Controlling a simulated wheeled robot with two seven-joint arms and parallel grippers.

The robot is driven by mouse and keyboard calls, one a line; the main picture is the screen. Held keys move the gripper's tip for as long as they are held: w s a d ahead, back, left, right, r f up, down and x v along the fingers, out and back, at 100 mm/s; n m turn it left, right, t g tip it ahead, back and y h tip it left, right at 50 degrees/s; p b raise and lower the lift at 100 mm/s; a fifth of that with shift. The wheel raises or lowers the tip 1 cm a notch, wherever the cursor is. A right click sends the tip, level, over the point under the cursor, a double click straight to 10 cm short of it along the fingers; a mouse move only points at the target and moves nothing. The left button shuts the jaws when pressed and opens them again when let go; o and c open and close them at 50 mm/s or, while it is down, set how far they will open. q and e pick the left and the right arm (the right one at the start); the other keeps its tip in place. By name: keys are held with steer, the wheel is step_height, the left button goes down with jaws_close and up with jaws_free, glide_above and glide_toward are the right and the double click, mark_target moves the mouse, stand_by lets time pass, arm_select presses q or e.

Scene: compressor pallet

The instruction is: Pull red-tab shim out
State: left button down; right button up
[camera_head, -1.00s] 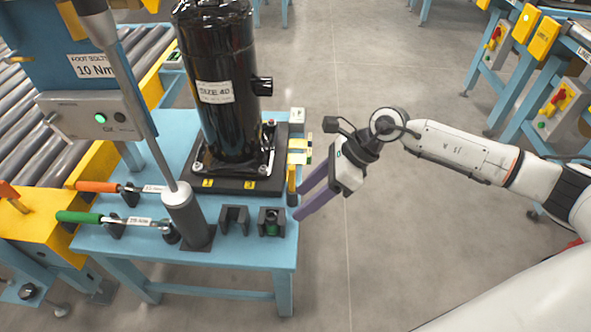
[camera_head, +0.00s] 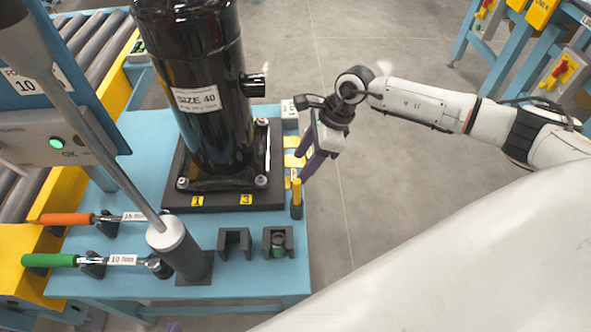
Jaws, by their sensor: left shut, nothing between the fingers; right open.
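A black compressor (camera_head: 205,110) labelled SIZE 40 stands on a dark base plate (camera_head: 222,201) on the blue table. Small yellow pieces (camera_head: 293,160) lie along the plate's right side, partly behind my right gripper. A tiny reddish spot shows near them, but I cannot clearly make out a red-tab shim. My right gripper (camera_head: 304,167) is open, its purple fingers pointing down beside the yellow pieces; I cannot tell whether they touch. Of my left gripper (camera_head: 175,326), only a purple tip shows at the bottom edge, shut, in front of the table.
A yellow-topped post (camera_head: 297,192) stands just below the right fingers. Two dark holders (camera_head: 235,243) sit at the table front. A grey column (camera_head: 180,250) and orange (camera_head: 65,219) and green (camera_head: 50,260) handled wrenches are at left.

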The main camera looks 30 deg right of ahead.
mark_target(294, 175)
arm_select(q)
steer(key=shift+w+d+r+b, duration=0.1)
steer(key=shift+w+r+b, duration=0.1)
steer(key=shift+w+b, duration=0.15)
arm_select(e)
steer(key=shift+x, duration=2.2)
